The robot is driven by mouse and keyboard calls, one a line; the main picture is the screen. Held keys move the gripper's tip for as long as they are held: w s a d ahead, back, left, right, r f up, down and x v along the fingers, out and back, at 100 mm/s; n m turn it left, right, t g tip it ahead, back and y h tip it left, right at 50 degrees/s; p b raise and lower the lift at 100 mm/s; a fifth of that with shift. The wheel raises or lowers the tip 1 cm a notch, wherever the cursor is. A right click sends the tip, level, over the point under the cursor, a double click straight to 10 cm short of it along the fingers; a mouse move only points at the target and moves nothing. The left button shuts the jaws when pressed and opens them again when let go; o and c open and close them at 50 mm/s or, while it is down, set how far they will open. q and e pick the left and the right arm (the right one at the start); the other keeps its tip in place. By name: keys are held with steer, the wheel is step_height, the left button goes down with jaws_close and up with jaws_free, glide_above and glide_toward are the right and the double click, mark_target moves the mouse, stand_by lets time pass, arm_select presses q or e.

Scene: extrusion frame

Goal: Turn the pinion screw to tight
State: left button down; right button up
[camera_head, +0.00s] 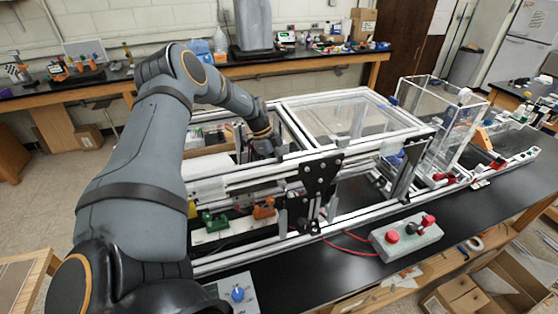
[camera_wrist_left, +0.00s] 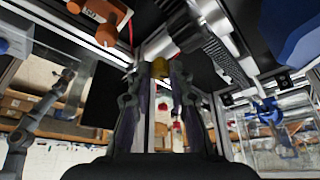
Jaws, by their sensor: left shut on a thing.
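A small yellow knob (camera_wrist_left: 160,68), which looks like the pinion screw, shows between the fingertips of my left gripper (camera_wrist_left: 159,76) in the left wrist view. The fingers are closed in on it from both sides. Its turn angle and its thread cannot be told. A dark toothed bar (camera_wrist_left: 217,52), which looks like a rack, runs just to the right of it. In the head view my left arm reaches into the aluminium extrusion frame (camera_head: 372,150); its wrist is by the frame's left part, and the fingertips and knob are hidden there. My right gripper is not seen.
A grey control box (camera_head: 407,241) with red knobs and a red cable sits in front of the frame. A small box with a blue knob (camera_head: 238,294) is nearer. Green (camera_head: 214,222) and orange (camera_head: 264,209) parts sit inside the frame. A clear box (camera_head: 450,137) stands at right.

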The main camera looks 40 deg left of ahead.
arm_select(q)
steer(key=shift+r, duration=0.2)
steer(key=shift+w+f, duration=0.1)
steer(key=shift+f, duration=0.05)
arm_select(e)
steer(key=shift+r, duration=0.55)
arm_select(q)
steer(key=c, duration=1.2)
jaws_free()
